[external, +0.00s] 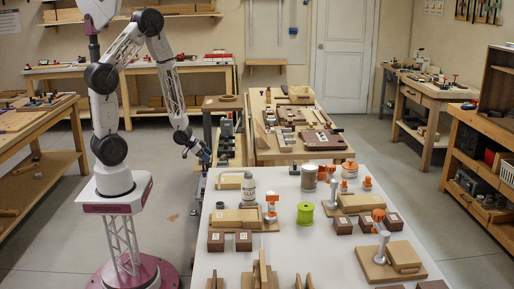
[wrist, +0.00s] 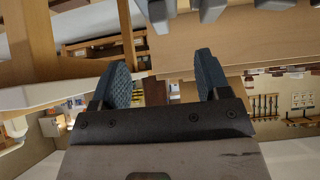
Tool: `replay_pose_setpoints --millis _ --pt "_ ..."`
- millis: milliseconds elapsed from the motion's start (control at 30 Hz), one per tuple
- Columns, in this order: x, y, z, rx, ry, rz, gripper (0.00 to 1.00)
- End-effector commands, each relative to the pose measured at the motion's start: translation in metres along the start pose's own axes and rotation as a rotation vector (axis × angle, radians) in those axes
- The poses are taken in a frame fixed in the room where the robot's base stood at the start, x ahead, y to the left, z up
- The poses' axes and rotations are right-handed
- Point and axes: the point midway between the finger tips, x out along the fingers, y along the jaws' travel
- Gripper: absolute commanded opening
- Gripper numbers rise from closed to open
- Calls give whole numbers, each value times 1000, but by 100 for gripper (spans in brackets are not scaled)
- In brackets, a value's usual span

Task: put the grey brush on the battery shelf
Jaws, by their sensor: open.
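My gripper (external: 204,154) hangs beside the near left end of the wooden bench, left of the white table, in the external view. In the wrist view my gripper (wrist: 163,65) shows two blue ridged fingers spread apart with nothing between them. Several grey upright pieces (external: 227,127) stand on a small wooden stand just right of my gripper. Grey block-like pieces (wrist: 212,8) also show at the top edge of the wrist view, against a wooden surface. I cannot make out the grey brush for sure in either view. I cannot tell which shelf is the battery shelf.
A white table (external: 285,262) at the front holds wooden blocks, a green spool (external: 305,213), a white bottle (external: 249,187) and orange-topped tools. A wooden bench (external: 300,152) behind it carries trays and parts. An open shelf unit (external: 478,150) stands at the right.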

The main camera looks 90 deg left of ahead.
Motion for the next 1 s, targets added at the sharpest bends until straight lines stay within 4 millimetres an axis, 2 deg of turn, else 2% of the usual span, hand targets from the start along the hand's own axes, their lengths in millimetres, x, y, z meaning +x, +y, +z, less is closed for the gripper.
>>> replay_pose_setpoints --millis 267,367,533,767,1000 --pt "-2 0 -6 7 -6 -8 70" --pt "-6 2 -15 17 -19 -23 70" --pt "-21 8 -42 44 -63 -68 70" --pt "-59 28 -92 70 -143 -146 70" --pt "-112 63 -135 68 -223 -199 70"
